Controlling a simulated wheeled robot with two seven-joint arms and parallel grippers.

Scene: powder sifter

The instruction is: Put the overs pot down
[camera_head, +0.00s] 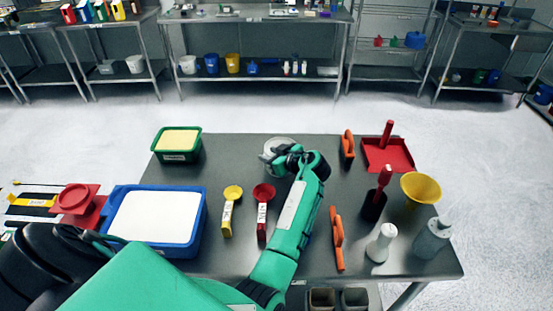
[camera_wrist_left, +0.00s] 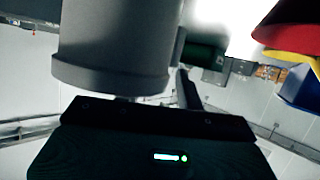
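The overs pot, a light grey round pot (camera_head: 277,147), is near the back edge of the dark table (camera_head: 230,165). My left gripper (camera_head: 288,158) is at its right side and partly covers it. The left wrist view shows the grey pot (camera_wrist_left: 115,50) large and close, against the gripper (camera_wrist_left: 178,95), with one dark finger beside its wall. The gripper appears shut on the pot; the other finger is hidden. I cannot tell whether the pot's base touches the table. My right gripper is not in view.
A green tub (camera_head: 177,155) and a blue tray of white powder (camera_head: 192,250) stand left. Yellow (camera_head: 232,193) and red (camera_head: 264,192) scoops lie mid-table. Orange-handled tools (camera_head: 338,240), a red dustpan (camera_head: 398,160), a yellow funnel (camera_head: 421,188) and bottles (camera_head: 432,240) are right.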

